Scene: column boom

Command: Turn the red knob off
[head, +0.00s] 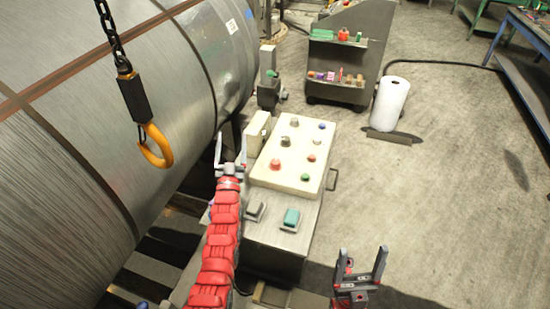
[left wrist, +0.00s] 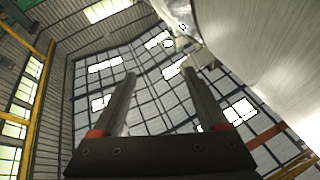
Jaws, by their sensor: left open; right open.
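A cream control panel (head: 263,172) sits on a grey cabinet and carries several coloured knobs and buttons. Which way the knobs are turned is too small to tell. My left gripper (head: 231,140) is open and empty, just left of the panel and apart from the red knob. In the left wrist view its fingers (left wrist: 159,75) are spread with only ceiling and windows beyond. My right gripper (head: 362,252) is open and empty, at the lower right.
A large metal coil (head: 100,150) fills the left. A yellow hook (head: 157,147) hangs on a chain before it. A cream box (head: 257,132) adjoins the panel's left side. A green-topped pedal (head: 291,217) lies in front. A shelf cart (head: 345,50) and white roll (head: 390,103) stand behind. Floor at right is clear.

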